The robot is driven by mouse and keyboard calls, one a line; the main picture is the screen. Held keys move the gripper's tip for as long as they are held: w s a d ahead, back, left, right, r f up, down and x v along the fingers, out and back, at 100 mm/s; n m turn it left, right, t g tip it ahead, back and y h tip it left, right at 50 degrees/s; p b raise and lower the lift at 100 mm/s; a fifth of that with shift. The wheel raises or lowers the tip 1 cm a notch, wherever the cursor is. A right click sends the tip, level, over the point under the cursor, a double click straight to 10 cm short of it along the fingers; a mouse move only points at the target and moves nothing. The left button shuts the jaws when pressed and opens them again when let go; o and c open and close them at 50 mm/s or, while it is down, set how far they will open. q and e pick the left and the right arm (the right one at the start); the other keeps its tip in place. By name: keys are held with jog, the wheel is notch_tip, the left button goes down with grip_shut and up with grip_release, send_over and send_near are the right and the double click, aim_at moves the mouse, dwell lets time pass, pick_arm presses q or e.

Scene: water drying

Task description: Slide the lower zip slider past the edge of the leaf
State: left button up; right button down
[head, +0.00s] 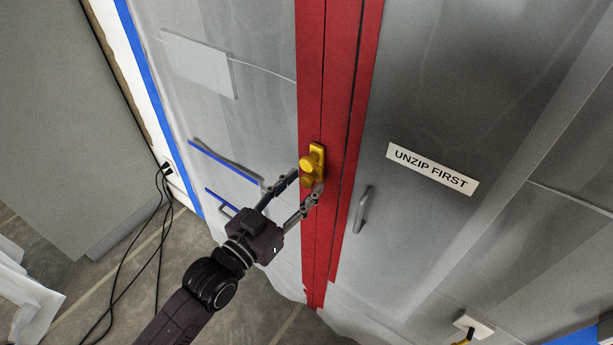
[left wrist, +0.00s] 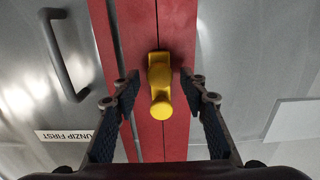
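A yellow zip slider (head: 317,160) with a rounded pull sits on the red zip strip (head: 311,80) that runs down the plastic sheeting. Whether this is one slider or two close together, I cannot tell. My left gripper (head: 307,183) is at the slider's lower part. In the left wrist view the slider (left wrist: 160,73) stands between the two fingers of my left gripper (left wrist: 158,80). The fingers are open, with a visible gap on each side of it. My right gripper is not in view.
A door handle (head: 362,210) shows right of the strip, behind clear sheeting. A sign (head: 432,169) reads "UNZIP FIRST". Black cables (head: 160,225) hang to the floor at the left. Blue tape (head: 165,110) edges the sheeting. The strip below the slider is bare.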

aim_at(312, 176)
pick_arm(q)
jog(key=shift+x, duration=1.15)
jog(key=shift+s, duration=0.1)
jog(key=shift+c, duration=0.3)
grip_shut()
